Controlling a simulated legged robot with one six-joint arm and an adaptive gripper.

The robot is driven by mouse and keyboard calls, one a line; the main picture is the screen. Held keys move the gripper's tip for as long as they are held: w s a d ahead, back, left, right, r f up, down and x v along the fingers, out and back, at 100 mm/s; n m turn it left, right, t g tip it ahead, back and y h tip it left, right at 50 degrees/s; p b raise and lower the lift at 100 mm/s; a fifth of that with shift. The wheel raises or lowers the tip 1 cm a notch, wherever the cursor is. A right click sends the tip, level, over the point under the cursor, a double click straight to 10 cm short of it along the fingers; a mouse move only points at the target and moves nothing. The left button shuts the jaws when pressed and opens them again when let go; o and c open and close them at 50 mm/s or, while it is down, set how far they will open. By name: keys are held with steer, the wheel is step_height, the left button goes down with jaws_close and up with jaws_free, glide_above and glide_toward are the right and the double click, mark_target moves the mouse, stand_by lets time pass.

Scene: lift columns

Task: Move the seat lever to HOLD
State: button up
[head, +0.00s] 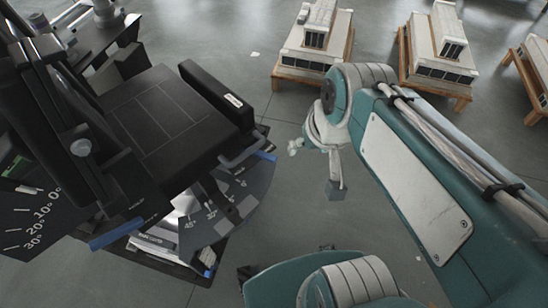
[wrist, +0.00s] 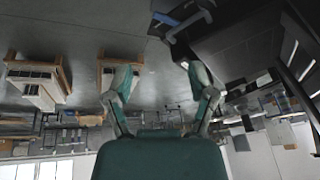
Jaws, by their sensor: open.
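The black seat (head: 158,115) stands at the left in the head view. A grey lever (head: 238,157) with a blue end lies along its right side, above a fan-shaped angle scale (head: 228,203). Another blue handle (head: 116,233) is at the seat's near left; I cannot read which one is marked as the seat lever or where HOLD is. My gripper (head: 318,168) is open and empty, to the right of the grey lever and apart from it. In the wrist view, my open gripper (wrist: 158,82) has its fingers spread, with a blue-ended grey lever (wrist: 188,20) beyond them.
A second scale (head: 35,218) marked in degrees is at the far left. White model buildings on wooden stands (head: 312,45) (head: 437,50) are at the back right. The grey floor (head: 290,215) between the seat and my arm is mostly clear.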

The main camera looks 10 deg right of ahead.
steer(key=w+a+f+m+g+y, duration=0.2)
steer(key=w+f+m+g+y, duration=0.25)
steer(key=w+f, duration=0.2)
steer(key=m+t+y, duration=0.6)
steer(key=m+y, duration=0.4)
steer(key=m, duration=0.4)
glide_toward(271, 157)
steer(key=s+a+r, duration=0.3)
steer(key=a+r, duration=0.2)
steer(key=r, duration=0.4)
steer(key=d+f+m+t+h, duration=0.2)
steer(key=d+f+m+t, duration=0.3)
steer(key=f, duration=0.6)
steer(key=shift+m+t+y, duration=0.25)
steer(key=shift+m+t, duration=0.3)
steer(key=shift+m, duration=0.1)
steer(key=x, duration=1.1)
steer(key=shift+s+a+r, duration=0.15)
steer(key=shift+s+a, duration=0.15)
steer(key=shift+a, duration=0.15)
jaws_close()
